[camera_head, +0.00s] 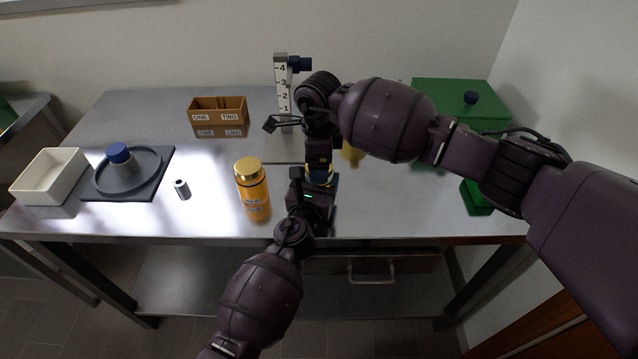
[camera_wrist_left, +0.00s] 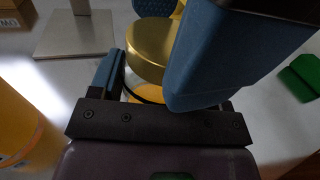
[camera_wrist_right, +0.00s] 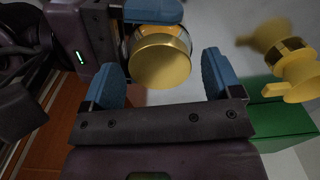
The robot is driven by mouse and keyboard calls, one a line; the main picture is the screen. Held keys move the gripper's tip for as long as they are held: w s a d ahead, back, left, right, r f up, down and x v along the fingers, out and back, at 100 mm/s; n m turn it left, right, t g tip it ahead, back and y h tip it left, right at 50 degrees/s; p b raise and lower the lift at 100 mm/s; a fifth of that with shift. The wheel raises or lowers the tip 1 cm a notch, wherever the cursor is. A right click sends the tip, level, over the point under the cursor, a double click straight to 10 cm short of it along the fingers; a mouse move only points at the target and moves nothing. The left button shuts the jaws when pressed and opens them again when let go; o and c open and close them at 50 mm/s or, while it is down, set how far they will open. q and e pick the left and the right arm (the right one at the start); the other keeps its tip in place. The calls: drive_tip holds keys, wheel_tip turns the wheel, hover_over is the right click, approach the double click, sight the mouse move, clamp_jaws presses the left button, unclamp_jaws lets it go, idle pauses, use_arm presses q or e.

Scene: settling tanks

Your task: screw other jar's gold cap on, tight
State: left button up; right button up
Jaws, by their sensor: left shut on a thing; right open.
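The other jar, with orange contents (camera_wrist_left: 150,95), is in my left gripper (camera_head: 318,190), which is shut on it near the table's front edge. Its gold cap (camera_wrist_right: 160,60) sits at the jar's mouth; I cannot tell how tight it is. My right gripper (camera_wrist_right: 162,85) is open, with its blue fingers on either side of the cap and visible gaps. In the left wrist view one right finger hides part of the cap (camera_wrist_left: 148,48). In the head view the arms mostly hide this jar. An orange jar with a gold cap (camera_head: 252,190) stands upright to the left.
A small grey cylinder (camera_head: 181,188), a dark round tray (camera_head: 130,180) with a blue knob and a white bin (camera_head: 48,178) lie left. A brown box (camera_head: 218,112), a marked post (camera_head: 283,88) and a green box (camera_head: 460,100) stand behind. A yellow object (camera_wrist_right: 292,65) is nearby.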

drive_tip(key=c, duration=1)
drive_tip(key=shift+o, duration=0.2)
drive_tip(key=m, duration=0.4)
drive_tip(key=shift+m, duration=0.3)
drive_tip(key=m, duration=0.3)
drive_tip(key=shift+f+m, duration=0.1)
drive_tip(key=shift+m, duration=0.3)
drive_tip(key=o, duration=1.1)
wheel_tip(320, 180, up, 12)
